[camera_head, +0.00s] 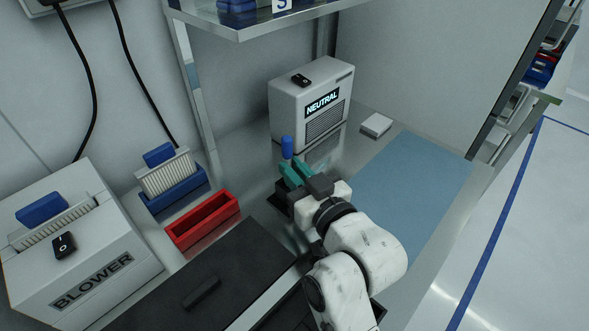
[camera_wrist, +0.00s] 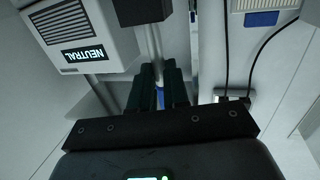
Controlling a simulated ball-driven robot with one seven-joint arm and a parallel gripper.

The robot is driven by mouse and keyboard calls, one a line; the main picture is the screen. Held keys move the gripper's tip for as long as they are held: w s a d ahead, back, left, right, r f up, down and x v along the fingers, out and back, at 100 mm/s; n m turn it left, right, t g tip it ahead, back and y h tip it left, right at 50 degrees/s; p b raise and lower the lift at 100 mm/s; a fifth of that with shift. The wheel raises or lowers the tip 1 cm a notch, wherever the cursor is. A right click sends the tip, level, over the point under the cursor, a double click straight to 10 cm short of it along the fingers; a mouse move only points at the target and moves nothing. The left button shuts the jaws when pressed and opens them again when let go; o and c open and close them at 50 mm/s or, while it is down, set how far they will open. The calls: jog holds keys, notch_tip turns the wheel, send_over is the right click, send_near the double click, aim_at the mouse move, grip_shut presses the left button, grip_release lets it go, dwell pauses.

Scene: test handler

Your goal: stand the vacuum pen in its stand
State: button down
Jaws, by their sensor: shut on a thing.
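The vacuum pen (camera_head: 287,147) shows as a blue upright end just beyond my gripper's teal fingertips in the head view. My gripper (camera_head: 296,173) is shut on it, over the bench in front of the white NEUTRAL box. In the wrist view my gripper (camera_wrist: 159,85) has dark fingers close together, with a small blue part of the vacuum pen (camera_wrist: 160,98) between them. The pen's lower part is hidden by the fingers. A dark block (camera_head: 283,196) shows just below the fingers; I cannot tell whether it is the stand or part of my gripper.
The NEUTRAL box (camera_head: 310,103) stands close behind my gripper. A red open tray (camera_head: 203,219), a blue brush holder (camera_head: 174,191) and the BLOWER box (camera_head: 85,255) are at left. A blue mat (camera_head: 420,185) lies clear at right. A shelf (camera_head: 265,22) hangs above.

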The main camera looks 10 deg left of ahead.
jog(key=shift+r+p, duration=1)
jog(key=shift+r, duration=0.4)
dwell(0.9)
jog(key=shift+f+b, duration=1.2)
jog(key=shift+f, duration=0.55)
jog(key=c, duration=1)
grip_release()
jog(key=shift+c, duration=0.2)
